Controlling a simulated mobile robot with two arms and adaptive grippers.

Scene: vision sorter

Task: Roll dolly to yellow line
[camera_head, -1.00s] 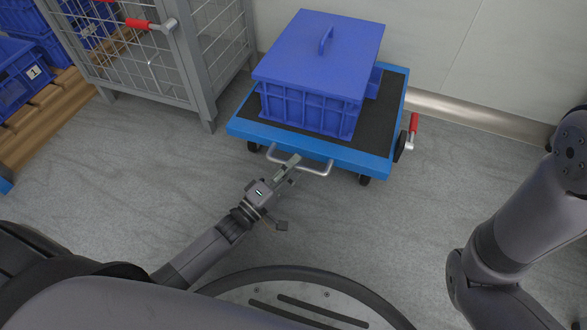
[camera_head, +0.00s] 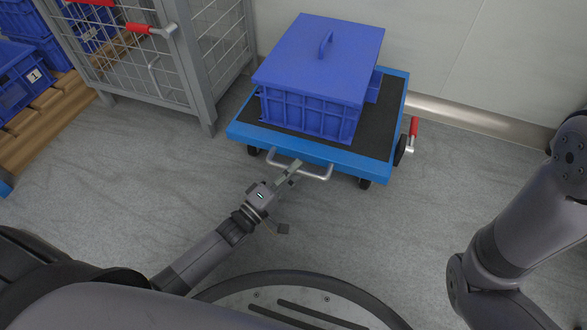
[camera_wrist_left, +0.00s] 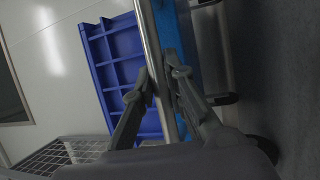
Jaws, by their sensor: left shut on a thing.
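The dolly is a blue platform with a black top (camera_head: 375,138) on dark wheels, standing near the wall in the head view. A silver handle bar (camera_head: 316,176) sticks out from its near side. My left gripper (camera_head: 295,167) is shut on this bar near its left part. In the left wrist view the bar (camera_wrist_left: 150,40) runs between the two fingers (camera_wrist_left: 158,92). A blue lidded crate (camera_head: 315,75) rides on the dolly. My right arm shows at the right, but its gripper is out of view. No yellow line shows.
A grey wire cage cart (camera_head: 208,70) with red handles stands left of the dolly. Blue crates (camera_head: 22,78) sit on a wooden pallet (camera_head: 40,118) at far left. The wall's metal skirting (camera_head: 470,117) lies behind right. The grey floor in front is clear.

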